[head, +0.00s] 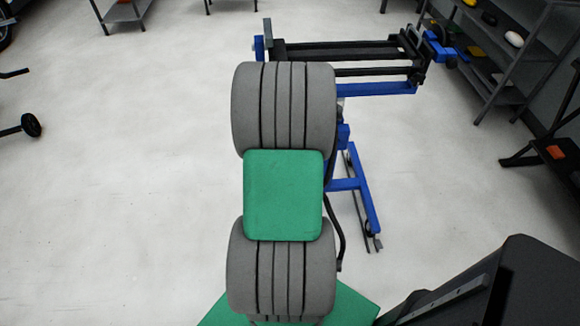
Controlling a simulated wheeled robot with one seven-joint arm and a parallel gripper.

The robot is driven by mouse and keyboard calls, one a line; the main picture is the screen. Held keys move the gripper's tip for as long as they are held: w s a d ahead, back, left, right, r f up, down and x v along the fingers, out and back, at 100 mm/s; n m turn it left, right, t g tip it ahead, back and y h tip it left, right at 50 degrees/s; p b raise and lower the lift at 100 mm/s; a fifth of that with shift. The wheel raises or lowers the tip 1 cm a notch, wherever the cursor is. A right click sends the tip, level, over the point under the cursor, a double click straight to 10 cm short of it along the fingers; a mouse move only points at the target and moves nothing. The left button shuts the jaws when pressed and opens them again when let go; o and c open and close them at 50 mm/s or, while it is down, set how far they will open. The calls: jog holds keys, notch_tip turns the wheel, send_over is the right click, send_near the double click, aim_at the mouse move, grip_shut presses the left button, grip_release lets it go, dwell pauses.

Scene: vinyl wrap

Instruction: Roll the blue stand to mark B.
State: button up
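The blue stand (375,89) is at the top centre-right of the head view. It has a blue frame, black rollers (345,52) across its top, and a blue foot (364,195) with small dark casters near the floor. My grey and green arm reaches up the middle of the view and covers part of the stand's left side and post. My gripper cannot be seen, so whether it touches the stand cannot be told. No mark B shows on the visible floor.
A grey shelf (488,75) with small coloured items stands at the upper right, close to the stand's right end. A dark bench (545,158) is at the right edge. A black wheeled object (31,125) is at the left. The pale floor (130,200) left of my arm is clear.

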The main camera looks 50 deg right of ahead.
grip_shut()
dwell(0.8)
